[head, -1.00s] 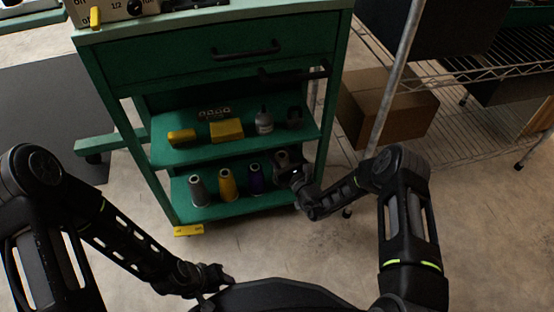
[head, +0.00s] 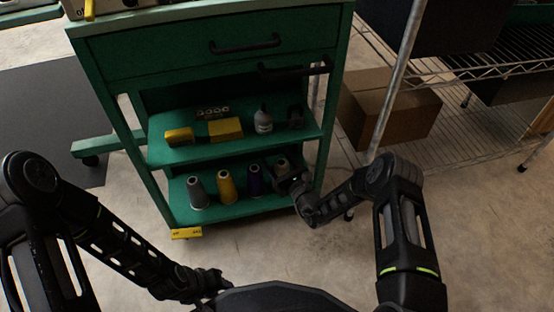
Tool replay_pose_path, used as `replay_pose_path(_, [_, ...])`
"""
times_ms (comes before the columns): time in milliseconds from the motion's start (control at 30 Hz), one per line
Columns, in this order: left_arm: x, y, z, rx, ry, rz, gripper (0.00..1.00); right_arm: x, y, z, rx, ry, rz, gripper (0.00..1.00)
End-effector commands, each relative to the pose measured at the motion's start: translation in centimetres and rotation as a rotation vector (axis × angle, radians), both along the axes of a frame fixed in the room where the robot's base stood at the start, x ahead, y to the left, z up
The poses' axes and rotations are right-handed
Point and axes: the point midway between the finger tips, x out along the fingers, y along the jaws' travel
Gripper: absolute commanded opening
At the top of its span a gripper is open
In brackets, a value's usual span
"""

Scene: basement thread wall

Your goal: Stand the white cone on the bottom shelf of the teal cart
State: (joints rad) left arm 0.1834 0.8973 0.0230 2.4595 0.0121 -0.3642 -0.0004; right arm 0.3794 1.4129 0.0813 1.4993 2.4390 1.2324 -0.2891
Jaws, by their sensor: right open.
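The teal cart (head: 90,50) stands ahead of me. On its bottom shelf (head: 247,207) a grey cone (head: 198,192), a yellow cone (head: 227,187) and a purple cone (head: 255,180) stand upright in a row. A paler cone (head: 282,164), which looks like the white one in shade, is at the right end of the row, its lower part hidden by my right gripper. My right gripper (head: 284,180) is open at the shelf's front right, close in front of this cone; contact cannot be told. My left gripper (head: 224,284) is low at the front, away from the cart, its jaws unclear.
The middle shelf above holds yellow boxes (head: 225,129), a grey bottle (head: 263,121) and a dark item (head: 295,116). A cardboard box (head: 385,110) and wire rack (head: 470,135) stand right of the cart. The floor in front is clear.

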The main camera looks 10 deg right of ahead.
Motion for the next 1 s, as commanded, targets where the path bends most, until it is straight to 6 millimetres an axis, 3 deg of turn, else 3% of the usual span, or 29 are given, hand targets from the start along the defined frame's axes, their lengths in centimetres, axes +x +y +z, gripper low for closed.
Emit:
replay_pose_path(233, [0.0, 0.0, 0.0, 0.0, 0.0, 0.0, 0.36, 0.0, 0.0, 0.3, -0.001, -0.001, 0.0, 0.63])
replay_pose_path(367, [-0.1, 0.0, 0.7, 0.001, 0.001, 0.0, 0.36, -1.0, -0.4, 0.4, 0.0, 0.003, -0.001, 0.63])
replay_pose_path(800, [-0.7, -0.2, 4.3, 0.008, 0.004, -0.005, 0.36, -9.0, -3.1, 0.6, 0.001, 0.002, -0.002, 0.63])
replay_pose_path(1000, [-0.9, -0.3, 4.7, 0.01, 0.005, -0.006, 0.36, -11.1, -3.8, 0.3, 0.002, 0.003, -0.002, 0.63])
